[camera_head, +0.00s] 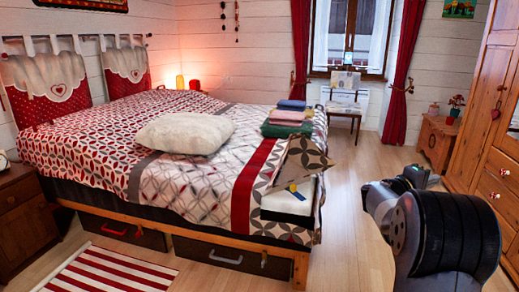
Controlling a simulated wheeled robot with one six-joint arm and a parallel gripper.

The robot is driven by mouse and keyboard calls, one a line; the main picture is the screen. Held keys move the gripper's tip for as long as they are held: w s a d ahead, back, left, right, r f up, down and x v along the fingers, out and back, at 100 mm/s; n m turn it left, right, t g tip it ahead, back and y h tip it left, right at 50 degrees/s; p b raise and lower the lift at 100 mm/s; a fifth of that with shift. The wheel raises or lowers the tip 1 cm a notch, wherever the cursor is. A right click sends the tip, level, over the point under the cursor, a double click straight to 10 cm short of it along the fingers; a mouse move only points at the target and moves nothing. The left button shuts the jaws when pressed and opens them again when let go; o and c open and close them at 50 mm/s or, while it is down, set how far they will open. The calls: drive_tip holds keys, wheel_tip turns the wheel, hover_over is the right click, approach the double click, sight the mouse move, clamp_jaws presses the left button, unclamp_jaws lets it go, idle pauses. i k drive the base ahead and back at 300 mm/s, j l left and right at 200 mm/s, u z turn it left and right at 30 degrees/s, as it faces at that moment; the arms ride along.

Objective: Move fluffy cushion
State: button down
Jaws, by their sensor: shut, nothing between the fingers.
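A cream fluffy cushion (185,133) lies flat on the bed (100,140), near the middle of the patterned red, grey and white cover. It is fully visible, with nothing on top of it. My arm shows at the lower right, over the floor and apart from the bed. Its dark links hide whatever is behind them. The fingers of my gripper cannot be made out in this view. Nothing of mine touches the cushion.
Folded towels (287,125) are stacked at the bed's right side, beside a patterned pillow (303,163). A chair (345,105) stands by the window. A wooden wardrobe (490,130) is at the right. A striped rug (105,270) lies in front.

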sight(186, 133)
drive_tip(key=i+j+u, duration=0.3)
drive_tip(key=u, duration=0.15)
drive_tip(key=i+j+u, duration=0.65)
drive_tip(key=u, duration=0.2)
drive_tip(key=i+u, duration=0.4)
drive_tip(key=i+j, duration=0.15)
drive_tip(key=i, duration=0.6)
drive_tip(key=i+j, duration=0.15)
drive_tip(key=i, duration=0.55)
drive_tip(key=i+l+z, duration=0.1)
drive_tip(key=i+z, duration=0.6)
drive_tip(key=z, duration=0.2)
drive_tip(key=i+j+z, duration=0.2)
drive_tip(key=i+z, duration=0.15)
drive_tip(key=z, duration=0.15)
